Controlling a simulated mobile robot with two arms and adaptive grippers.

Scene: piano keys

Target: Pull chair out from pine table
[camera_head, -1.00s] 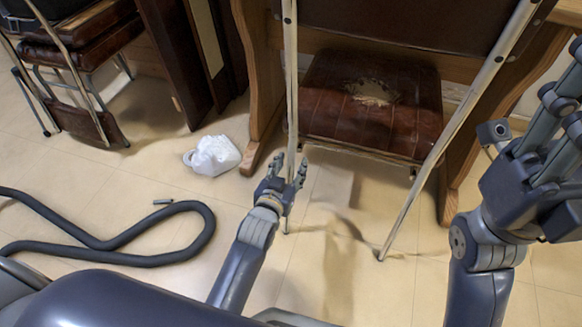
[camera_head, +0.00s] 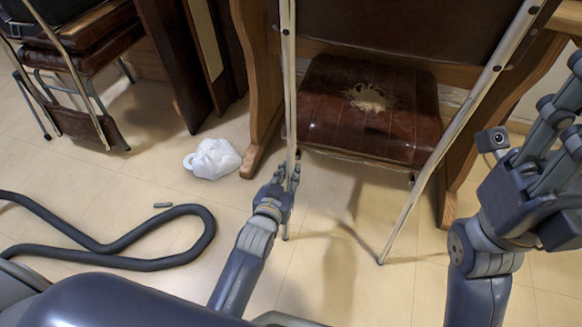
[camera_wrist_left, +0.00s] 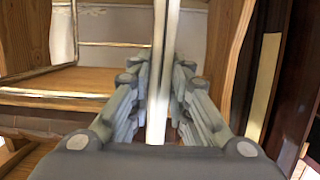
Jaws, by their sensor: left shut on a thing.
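The chair has a torn brown leather seat (camera_head: 372,108), a dark backrest (camera_head: 400,25) and pale metal legs. It stands at the pine table (camera_head: 261,88), whose wooden end supports show on both sides of it. In the left wrist view the leg (camera_wrist_left: 161,60) runs upright between the fingers (camera_wrist_left: 158,100). My right gripper (camera_head: 545,150) is raised at the right, empty, with its fingers spread and apart from the chair.
A white plastic bag (camera_head: 213,158) lies on the floor left of the table. A thick dark hose (camera_head: 150,260) loops across the floor at the left. Stacked chairs (camera_head: 75,60) stand at the upper left. Tiled floor in front of the chair is clear.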

